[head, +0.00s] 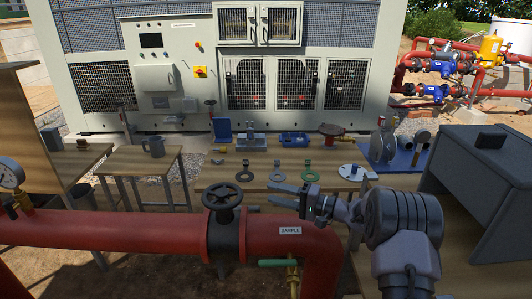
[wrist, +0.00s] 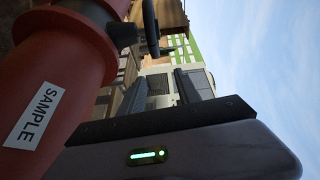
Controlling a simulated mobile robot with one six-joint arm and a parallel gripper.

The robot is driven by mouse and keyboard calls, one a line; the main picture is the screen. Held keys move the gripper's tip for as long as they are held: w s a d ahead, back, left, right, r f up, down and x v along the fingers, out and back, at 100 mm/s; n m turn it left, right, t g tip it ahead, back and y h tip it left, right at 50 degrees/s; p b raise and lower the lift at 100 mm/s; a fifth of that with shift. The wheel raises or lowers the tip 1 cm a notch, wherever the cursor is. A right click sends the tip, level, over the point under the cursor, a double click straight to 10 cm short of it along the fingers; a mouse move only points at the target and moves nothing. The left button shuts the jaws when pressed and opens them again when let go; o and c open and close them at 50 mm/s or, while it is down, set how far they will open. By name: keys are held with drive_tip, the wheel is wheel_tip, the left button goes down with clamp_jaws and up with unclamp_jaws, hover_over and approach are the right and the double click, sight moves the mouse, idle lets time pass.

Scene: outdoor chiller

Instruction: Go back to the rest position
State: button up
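My gripper (head: 274,195) is in the head view, right of centre, reaching left above the wooden table's front edge. Its two grey fingers are apart, with nothing seen between them. The red pipe (head: 120,233) with the SAMPLE label (head: 290,230) runs just below and in front of it in that view. In the wrist view, the pipe (wrist: 65,85) fills the left side, close to the camera, and the gripper body with a green light lies along the bottom. Whether the gripper touches the pipe cannot be told.
A black handwheel (head: 222,196) stands on the pipe. The table (head: 215,172) holds several flange rings, blue fixtures and a red valve (head: 331,130). A grey box (head: 485,180) stands at right. The chiller (head: 190,60) stands behind.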

drive_tip(key=w+d+r+m+t+h+b, duration=0.25)
drive_tip(key=w+r+t+h, duration=0.3)
drive_tip(key=r, duration=0.35)
drive_tip(key=s+d+r+m+t+h+b, duration=0.2)
drive_tip(key=s+d+r+h+b, duration=0.2)
drive_tip(key=s+d+r+h, duration=0.35)
drive_tip(key=s+d+f+g+h+b, duration=0.15)
drive_tip(key=s+f, duration=0.25)
drive_tip(key=s, duration=0.4)
drive_tip(key=s+d+f+g+h+b, duration=0.1)
drive_tip(key=s+f+g+h, duration=0.15)
drive_tip(key=s, duration=0.65)
drive_tip(key=s+a+f+n+g+y+b, duration=0.1)
drive_tip(key=s+a+f, duration=0.1)
drive_tip(key=s+f, duration=0.2)
drive_tip(key=s+a+f+n+g+y, duration=0.1)
drive_tip(key=s+a+f+n+g, duration=0.1)
drive_tip(key=s, duration=0.9)
drive_tip(key=s+a+f+n+g+y+b, duration=0.1)
drive_tip(key=s+a+f+g, duration=0.1)
drive_tip(key=s+a+f, duration=0.2)
drive_tip(key=s+f, duration=0.3)
drive_tip(key=shift+s+a+b, duration=0.15)
drive_tip(key=shift+a+b, duration=0.1)
drive_tip(key=shift+b, duration=0.1)
drive_tip(key=shift+g, duration=0.25)
